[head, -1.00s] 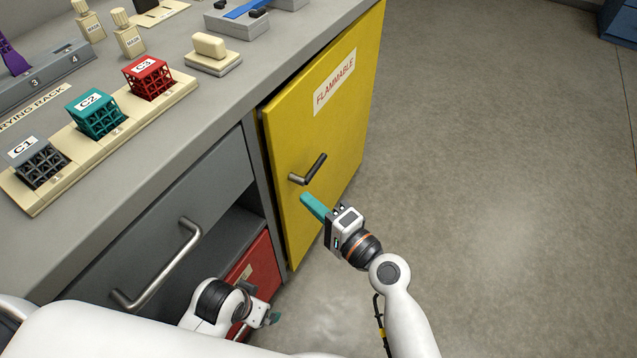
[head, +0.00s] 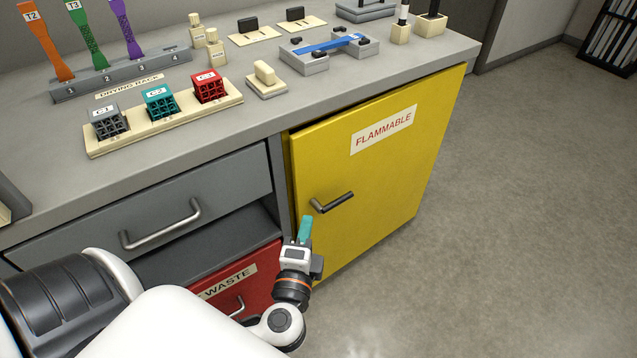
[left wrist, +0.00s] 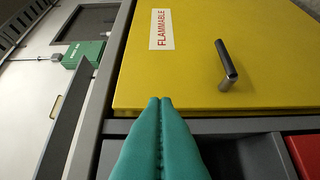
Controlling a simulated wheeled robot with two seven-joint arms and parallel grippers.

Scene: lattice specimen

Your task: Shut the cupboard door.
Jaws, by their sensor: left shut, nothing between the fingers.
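The yellow cupboard door (head: 375,170) carries a FLAMMABLE label and a dark bar handle (head: 333,203) near its left edge. It sits almost flush with the cabinet front; a narrow dark gap shows along its left edge. My left gripper (head: 306,228) is shut and empty, its teal fingertips in front of the door's left edge in the head view. In the left wrist view the closed fingers (left wrist: 160,98) point at that edge of the door (left wrist: 230,30), with the handle (left wrist: 227,65) to their right. Contact cannot be told. My right gripper is not in view.
A grey drawer (head: 150,200) and a red waste drawer (head: 255,280) are left of the door. The countertop (head: 200,135) holds a drying rack (head: 125,75) and a cream tray (head: 160,125) with lattice cubes. The floor (head: 500,200) to the right is clear.

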